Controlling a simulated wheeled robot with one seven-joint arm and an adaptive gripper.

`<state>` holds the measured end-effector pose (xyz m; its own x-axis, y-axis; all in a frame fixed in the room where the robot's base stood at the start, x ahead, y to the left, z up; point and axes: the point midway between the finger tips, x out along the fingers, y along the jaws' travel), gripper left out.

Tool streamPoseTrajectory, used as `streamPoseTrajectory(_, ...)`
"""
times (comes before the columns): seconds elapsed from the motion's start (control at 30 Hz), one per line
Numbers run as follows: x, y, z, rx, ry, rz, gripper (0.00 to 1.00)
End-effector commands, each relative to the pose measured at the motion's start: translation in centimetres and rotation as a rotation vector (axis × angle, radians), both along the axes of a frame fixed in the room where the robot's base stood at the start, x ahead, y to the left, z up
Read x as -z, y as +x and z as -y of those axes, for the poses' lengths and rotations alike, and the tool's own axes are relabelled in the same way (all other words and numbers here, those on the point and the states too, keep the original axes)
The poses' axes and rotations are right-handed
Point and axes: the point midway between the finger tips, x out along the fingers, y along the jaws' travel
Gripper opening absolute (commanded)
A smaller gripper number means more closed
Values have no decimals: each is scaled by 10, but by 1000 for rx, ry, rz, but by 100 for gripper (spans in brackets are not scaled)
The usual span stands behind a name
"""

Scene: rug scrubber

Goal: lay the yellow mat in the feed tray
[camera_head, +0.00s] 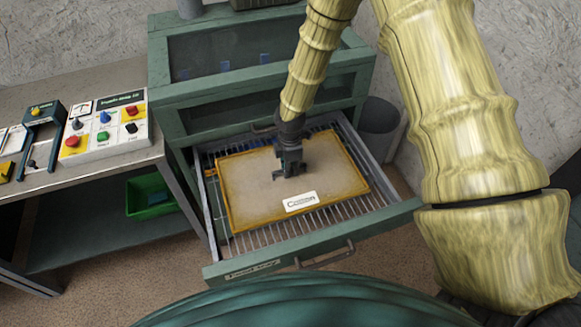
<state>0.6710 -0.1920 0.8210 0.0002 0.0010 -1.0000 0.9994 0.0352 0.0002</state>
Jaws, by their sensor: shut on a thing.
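The yellow mat (250,200) is a flat tan rectangle with a yellow border and a white label reading "Cotton". It lies over the slatted bottom of the open feed tray (378,222), a drawer pulled out of the green cabinet. The mat sits within the tray walls, slightly askew. I cannot tell whether it rests fully on the slats. My gripper (290,172) points down at the middle of the mat and is shut on it. The fingertips and the exact grip are partly hidden by the dark gripper body.
A bench (100,168) at left carries a control panel (105,125) with coloured knobs and a dark frame-like device. A green bin (150,196) sits on its lower shelf. A grey bin (378,115) stands right of the cabinet (200,115). The drawer front has a handle (325,256).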

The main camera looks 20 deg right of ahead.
Motion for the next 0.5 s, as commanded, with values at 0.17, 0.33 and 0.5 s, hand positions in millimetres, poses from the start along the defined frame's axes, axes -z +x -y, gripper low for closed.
streamPoseTrajectory(0.17,2,0,0,0,0,0,0)
streamPoseTrajectory(0.33,3,0,0,1,0,0,35)
streamPoseTrajectory(0.5,2,0,0,1,0,0,35)
